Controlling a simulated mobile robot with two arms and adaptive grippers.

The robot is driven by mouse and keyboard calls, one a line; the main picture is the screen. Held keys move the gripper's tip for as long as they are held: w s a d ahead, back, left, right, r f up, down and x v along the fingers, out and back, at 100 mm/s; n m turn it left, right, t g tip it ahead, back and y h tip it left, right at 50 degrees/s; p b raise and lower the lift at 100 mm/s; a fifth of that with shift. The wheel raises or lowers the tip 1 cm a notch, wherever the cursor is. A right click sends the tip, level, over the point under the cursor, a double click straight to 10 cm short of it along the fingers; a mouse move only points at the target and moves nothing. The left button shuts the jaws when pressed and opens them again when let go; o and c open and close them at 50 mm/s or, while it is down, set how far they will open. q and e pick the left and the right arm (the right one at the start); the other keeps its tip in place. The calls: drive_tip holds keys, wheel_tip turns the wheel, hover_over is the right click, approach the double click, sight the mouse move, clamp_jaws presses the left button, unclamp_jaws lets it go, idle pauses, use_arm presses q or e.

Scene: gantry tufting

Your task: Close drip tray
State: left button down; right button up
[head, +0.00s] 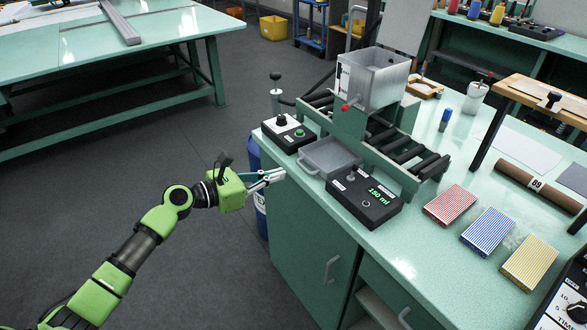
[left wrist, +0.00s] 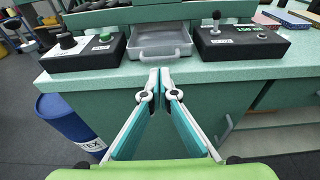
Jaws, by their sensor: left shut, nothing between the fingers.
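The drip tray (head: 330,160) is a shallow grey tray with a handle on its front. It sticks out from under the green roller frame (head: 372,132), between two black control boxes. The left wrist view shows its open top and front handle (left wrist: 160,53). My left gripper (head: 280,174) is in front of the bench edge, short of the tray and apart from it. In the left wrist view its fingertips (left wrist: 156,77) are together, empty, below the tray handle. My right gripper is not in view.
The knob box (head: 288,132) and the box reading 150 ml (head: 364,198) flank the tray. A metal hopper (head: 372,78) stands above the rollers. A blue drum (left wrist: 70,122) stands beside the bench. Red, blue and yellow striped blocks lie at right.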

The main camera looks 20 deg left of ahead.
use_arm(q)
approach(324, 161)
drive_tip(key=shift+s+a, duration=0.3)
drive_tip(key=shift+s, duration=0.2)
drive_tip(key=x, duration=0.3)
drive_tip(key=r+x, duration=0.1)
drive_tip(key=x, duration=0.3)
drive_tip(key=r+x, duration=0.1)
drive_tip(key=x, duration=0.2)
drive_tip(key=shift+w+d+f, duration=0.1)
drive_tip(key=shift+w+d, duration=0.15)
drive_tip(key=shift+w, duration=0.15)
drive_tip(key=shift+w+r, duration=0.1)
drive_tip(key=shift+r, duration=0.1)
drive_tip(key=shift+d+r, duration=0.1)
